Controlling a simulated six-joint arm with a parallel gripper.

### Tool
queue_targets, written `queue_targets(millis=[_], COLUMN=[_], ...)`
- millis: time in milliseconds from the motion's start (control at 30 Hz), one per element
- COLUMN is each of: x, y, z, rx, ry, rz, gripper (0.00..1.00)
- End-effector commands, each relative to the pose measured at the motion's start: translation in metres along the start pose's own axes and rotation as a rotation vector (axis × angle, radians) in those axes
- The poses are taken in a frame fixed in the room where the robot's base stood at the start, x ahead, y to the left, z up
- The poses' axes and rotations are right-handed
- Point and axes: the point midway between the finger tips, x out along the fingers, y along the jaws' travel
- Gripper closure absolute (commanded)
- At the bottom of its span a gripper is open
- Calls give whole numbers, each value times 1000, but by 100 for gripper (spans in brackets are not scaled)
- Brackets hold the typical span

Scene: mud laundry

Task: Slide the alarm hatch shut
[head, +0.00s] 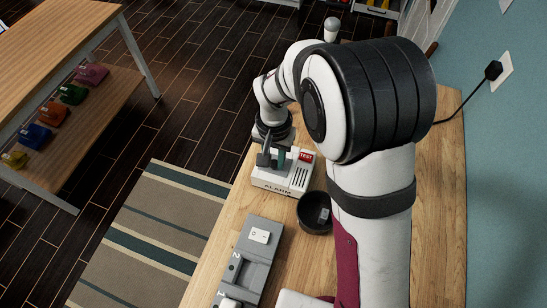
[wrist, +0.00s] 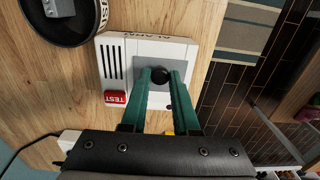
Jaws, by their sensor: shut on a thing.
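The alarm box (head: 297,180) is white, with ALARM on its front and a red TEST button (head: 306,156); it stands on the wooden bench. In the wrist view the alarm box (wrist: 113,52) shows dark slots and the red TEST button (wrist: 115,98). A grey panel (wrist: 183,68), which looks like the hatch, lies on its top with a round black knob (wrist: 160,75). My gripper (wrist: 161,80) has its teal fingers on either side of the knob, shut on it. In the head view my gripper (head: 273,157) is over the box, partly hidden by my arm.
A round black dish (head: 315,214) stands close beside the box. A grey switch panel (head: 257,261) lies nearer on the bench (head: 207,270). A striped rug (head: 163,215) covers the floor left of the bench. A cable runs to a wall plug (head: 493,70) at right.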

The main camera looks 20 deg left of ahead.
Motion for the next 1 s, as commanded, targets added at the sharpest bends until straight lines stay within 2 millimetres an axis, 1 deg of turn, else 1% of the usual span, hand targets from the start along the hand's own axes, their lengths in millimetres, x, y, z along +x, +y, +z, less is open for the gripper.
queue_targets(millis=[167, 200, 267, 567, 1000], x=[0, 0, 0, -2, -51], y=[0, 0, 0, 0, 0], z=[0, -1, 0, -1, -1], rx=[0, 0, 0, 0, 0], ry=[0, 0, 0, 0, 1], rz=[0, 0, 0, 0, -1], gripper=[100, 66, 57, 57, 57])
